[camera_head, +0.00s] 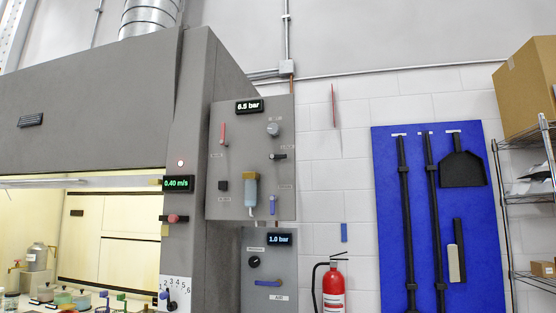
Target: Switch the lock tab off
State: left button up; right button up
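Neither of my grippers is in view. An upper grey control panel (235,170) hangs beside the fume hood, with a "6.5 bar" display (249,107) on top. It carries a red lever (223,133), a round pale knob (273,129), a small black lever (278,156), a black block (223,185), a bluish filter bowl (251,190) and a small blue tab (273,206). A lower panel (284,266) has a "1.0 bar" display (280,239), a black knob (253,262) and a blue handle (268,283). The labels are mostly too small to read, so I cannot tell which part is the lock tab.
The fume hood (95,110) fills the left, with a "0.40 m/s" display (177,184), a red knob (174,218) and a numbered dial (171,294). Right are a fire extinguisher (333,290), a blue tool board (389,215) and a wire shelf (528,198).

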aim_at(275, 156)
jog(key=i+j, duration=1.55)
